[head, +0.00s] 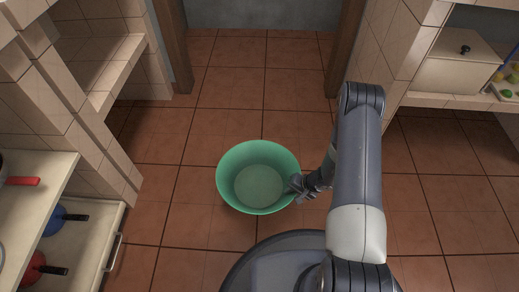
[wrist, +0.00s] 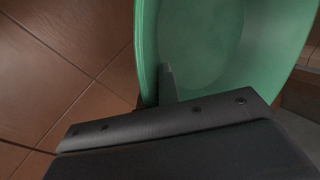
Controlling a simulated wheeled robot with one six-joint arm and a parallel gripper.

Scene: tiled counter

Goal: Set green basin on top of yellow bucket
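The green basin (head: 258,154) is upright and empty in front of my base, at or above the tiled floor; I cannot tell whether it is lifted. My gripper (head: 297,187) is at the basin's right rim. In the wrist view the green basin (wrist: 225,50) fills the upper right. One dark finger (wrist: 166,85) of my gripper shows against the basin's wall; the other finger is hidden. I cannot tell whether the fingers are closed on the rim. No yellow bucket shows in either view.
An open drawer (head: 85,250) with red and blue pans is at the lower left. Tiled counters stand on both sides. A lidded cream box (head: 458,65) is on the right shelf (head: 455,101). A doorway between brown posts lies ahead, with clear floor (head: 240,90) before it.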

